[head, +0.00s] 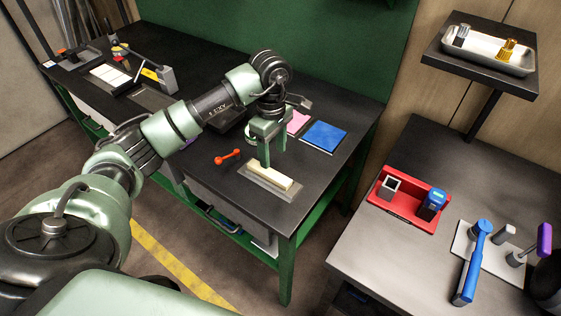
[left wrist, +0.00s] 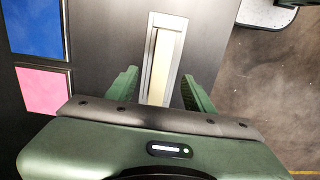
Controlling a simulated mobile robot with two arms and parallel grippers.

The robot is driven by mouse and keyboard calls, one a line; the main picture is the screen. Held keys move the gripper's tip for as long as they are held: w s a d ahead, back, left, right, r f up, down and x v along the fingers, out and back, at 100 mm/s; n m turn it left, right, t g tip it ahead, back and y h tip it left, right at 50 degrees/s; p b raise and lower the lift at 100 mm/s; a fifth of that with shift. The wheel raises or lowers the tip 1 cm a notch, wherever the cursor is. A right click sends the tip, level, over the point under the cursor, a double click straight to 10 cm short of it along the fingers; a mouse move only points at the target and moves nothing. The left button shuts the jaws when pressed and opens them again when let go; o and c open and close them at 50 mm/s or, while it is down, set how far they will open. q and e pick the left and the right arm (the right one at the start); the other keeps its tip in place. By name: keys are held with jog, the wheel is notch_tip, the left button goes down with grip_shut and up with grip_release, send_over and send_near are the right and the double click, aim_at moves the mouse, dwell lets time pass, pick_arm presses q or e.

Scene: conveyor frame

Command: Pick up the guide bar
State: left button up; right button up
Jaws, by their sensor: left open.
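The guide bar, a long cream bar (head: 270,178), lies in a shallow grey holder (head: 284,195) near the front right corner of the dark workbench. It also shows in the left wrist view (left wrist: 165,60), its near end running down between my fingers toward the gripper body. My left gripper (head: 273,158) is open and points down over the bar. In the left wrist view, one finger (left wrist: 122,86) is left of the bar and the other (left wrist: 197,95) is right, with a gap on each side. Exact finger height is hard to tell. My right gripper is not in view.
A red dumbbell-shaped piece (head: 228,157) lies left of the holder. Blue (head: 324,136) and pink (head: 297,122) squares lie behind it. A second table at right carries a red tray (head: 404,213) and a blue-handled tool (head: 472,262). Open floor lies between the tables.

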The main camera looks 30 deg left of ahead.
aim_at(272, 173)
pick_arm(q)
jog(key=shift+w+a+f, duration=0.1)
jog(key=shift+f, duration=0.4)
jog(key=f, duration=0.1)
jog(key=s+f+p, duration=0.1)
jog(key=shift+f, duration=0.3)
jog(key=f, duration=0.1)
jog(key=f+p, duration=0.1)
jog(key=shift+w+f, duration=0.2)
jog(key=shift+f, duration=0.7)
jog(key=c, duration=1)
grip_shut()
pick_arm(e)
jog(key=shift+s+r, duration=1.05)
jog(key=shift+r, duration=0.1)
